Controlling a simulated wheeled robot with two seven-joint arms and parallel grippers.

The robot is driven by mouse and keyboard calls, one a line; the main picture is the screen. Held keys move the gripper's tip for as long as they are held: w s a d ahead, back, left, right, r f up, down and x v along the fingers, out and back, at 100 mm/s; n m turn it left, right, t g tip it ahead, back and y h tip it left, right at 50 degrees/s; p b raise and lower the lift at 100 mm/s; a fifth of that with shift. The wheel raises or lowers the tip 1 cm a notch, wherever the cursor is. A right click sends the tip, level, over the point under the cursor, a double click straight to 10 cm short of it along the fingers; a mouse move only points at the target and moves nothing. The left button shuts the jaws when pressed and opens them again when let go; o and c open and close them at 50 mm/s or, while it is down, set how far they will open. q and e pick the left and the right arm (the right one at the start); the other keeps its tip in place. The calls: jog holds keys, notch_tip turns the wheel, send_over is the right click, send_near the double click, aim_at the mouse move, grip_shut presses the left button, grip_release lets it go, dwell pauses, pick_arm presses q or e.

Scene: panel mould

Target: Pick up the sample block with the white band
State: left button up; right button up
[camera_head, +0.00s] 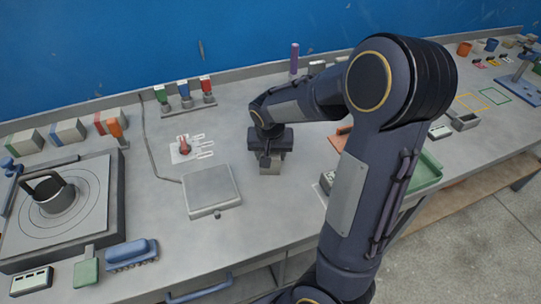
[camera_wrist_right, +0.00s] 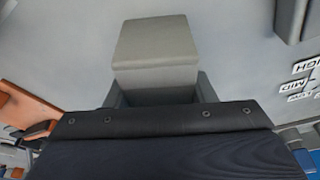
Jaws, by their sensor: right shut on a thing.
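My right gripper (camera_head: 271,153) is over the middle of the bench and shut on a plain grey block (camera_head: 270,168). In the right wrist view the block (camera_wrist_right: 155,45) sticks out beyond the dark gripper body. No white band shows on its visible faces, and the gripper hides part of it. I cannot tell whether the block touches the bench. Three other pale blocks lie at the left: one with a green band (camera_head: 24,143), one with a blue band (camera_head: 68,132) and one with a red band (camera_head: 104,121). My left gripper is not in view.
A grey square plate (camera_head: 211,190) lies left of the gripper, with a small white card holding a red item (camera_head: 184,146) behind it. A green tray (camera_head: 428,172) lies right, partly behind my arm.

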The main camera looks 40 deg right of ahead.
jog(key=c, duration=0.4)
jog(key=shift+o, duration=0.2)
jog(key=shift+r, duration=0.1)
jog(key=shift+w+r+p, duration=0.1)
jog(key=shift+r+p, duration=0.2)
jog(key=shift+r, duration=0.25)
jog(key=v, duration=0.3)
jog(key=shift+d+r, duration=0.15)
jog(key=shift+d, duration=0.05)
jog(key=s+a+r, duration=0.1)
jog(key=s+r, duration=0.8)
jog(key=s, duration=0.4)
jog(key=shift+s+a, duration=0.2)
jog(key=shift+a, duration=0.2)
